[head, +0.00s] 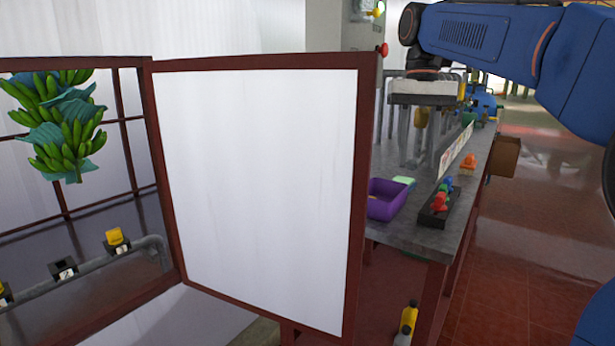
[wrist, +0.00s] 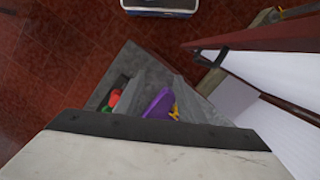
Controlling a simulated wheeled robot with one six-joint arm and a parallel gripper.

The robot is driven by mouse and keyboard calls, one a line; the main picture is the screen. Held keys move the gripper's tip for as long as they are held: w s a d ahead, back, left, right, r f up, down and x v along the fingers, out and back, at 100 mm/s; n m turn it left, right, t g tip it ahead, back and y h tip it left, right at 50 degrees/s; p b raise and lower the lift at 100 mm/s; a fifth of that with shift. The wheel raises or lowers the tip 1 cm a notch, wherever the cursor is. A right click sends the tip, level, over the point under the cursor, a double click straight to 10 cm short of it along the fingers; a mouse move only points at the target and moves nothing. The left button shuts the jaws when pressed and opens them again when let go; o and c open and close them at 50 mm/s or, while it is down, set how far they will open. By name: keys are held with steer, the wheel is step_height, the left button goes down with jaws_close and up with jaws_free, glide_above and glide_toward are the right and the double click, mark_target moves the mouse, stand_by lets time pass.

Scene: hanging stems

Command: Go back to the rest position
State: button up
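My blue arm (head: 490,35) reaches in from the upper right in the head view. The wrist view looks down on the grey bench, with the purple bin (wrist: 160,104) and some red items (wrist: 115,97) below. A hanging stem of green bananas (head: 62,125) shows at the far left in the head view, behind a red frame.
A large white panel in a red frame (head: 255,185) stands in the middle. The red floor (head: 535,265) at right is open.

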steer(key=s+d+f+t, duration=0.3)
steer(key=s+f, duration=0.9)
steer(key=f, duration=0.3)
steer(key=s+d+f+n+t, duration=0.1)
steer(key=s+d+f+t, duration=0.2)
steer(key=s+f, duration=0.9)
step_height(320, 180, down, 3)
steer(key=shift+s+f+t, duration=0.15)
steer(key=shift+f+t, duration=0.05)
steer(key=shift+t, duration=0.1)
